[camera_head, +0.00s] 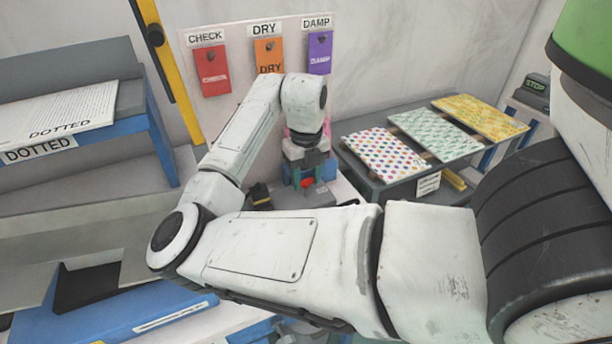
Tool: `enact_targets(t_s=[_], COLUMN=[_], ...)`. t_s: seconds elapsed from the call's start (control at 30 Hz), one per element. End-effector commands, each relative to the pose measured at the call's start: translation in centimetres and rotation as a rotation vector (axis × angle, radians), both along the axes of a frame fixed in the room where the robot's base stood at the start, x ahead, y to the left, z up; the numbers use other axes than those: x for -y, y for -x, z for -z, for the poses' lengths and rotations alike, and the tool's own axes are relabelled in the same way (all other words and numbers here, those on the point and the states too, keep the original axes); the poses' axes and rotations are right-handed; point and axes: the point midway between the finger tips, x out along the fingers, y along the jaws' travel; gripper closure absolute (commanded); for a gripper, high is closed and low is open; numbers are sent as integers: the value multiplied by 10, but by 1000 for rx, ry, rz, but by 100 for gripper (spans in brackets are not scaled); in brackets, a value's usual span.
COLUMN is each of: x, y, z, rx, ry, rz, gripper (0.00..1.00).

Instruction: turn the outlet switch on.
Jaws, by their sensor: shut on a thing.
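My arm reaches across the view, and my gripper (307,168) points down at a grey unit (303,199) below the wall cards. It is small in the picture and its fingertips are hard to make out. A small red part (308,183) shows at the fingertips, with blue-teal pieces around it. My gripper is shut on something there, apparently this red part. I cannot tell for sure whether the red part is the outlet switch, or which way a switch is set. My arm hides part of the unit.
Red, orange and purple cards (319,52) hang on a wall board. At right, a dark table (377,188) bears several patterned sheets, with a STOP box (535,86) beyond. At left stands a blue and grey rack (160,140) labelled DOTTED, beside a yellow post (172,80).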

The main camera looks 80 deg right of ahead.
Motion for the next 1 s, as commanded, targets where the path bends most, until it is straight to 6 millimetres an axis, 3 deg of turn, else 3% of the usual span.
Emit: enact_targets(t_s=[0.3, 0.63, 1.0], x=[0, 0, 1], y=[0, 0, -1], z=[0, -6, -71], rx=[0, 1, 2], ry=[-1, -1, 1], rz=[0, 0, 1], gripper=[30, 30, 30])
